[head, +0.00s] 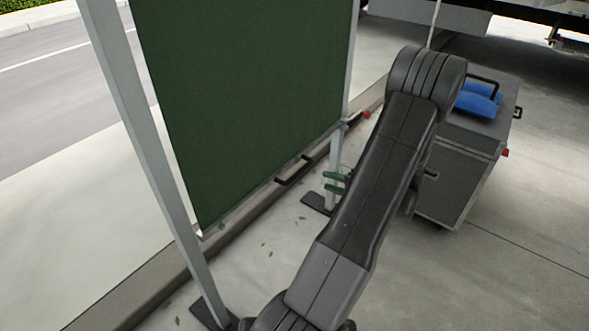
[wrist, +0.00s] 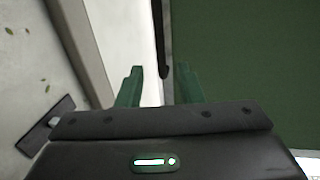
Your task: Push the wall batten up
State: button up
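The wall is a dark green panel (head: 245,95) hanging between two grey posts. The batten (head: 238,209) is the thin grey strip along its bottom edge, held above the ground. A black handle (head: 295,171) is fixed to the batten. In the wrist view the handle (wrist: 159,40) lies ahead, lined up with the gap between my fingers. My gripper (head: 327,182) is open, its green fingers to the right of the handle in the head view, apparently not touching it. In the wrist view my gripper (wrist: 159,82) holds nothing.
The near post (head: 150,150) and the far post (head: 336,160) stand on dark feet. A grey wheeled case (head: 455,165) with a blue thing (head: 478,99) on top stands right of my arm. A kerb runs behind the panel. Open pavement lies at lower right.

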aim_at(300, 171)
jog(key=b+x, duration=0.1)
jog(key=x, duration=1.1)
jog(key=shift+b, duration=0.35)
jog(key=shift+s, duration=0.1)
grip_shut()
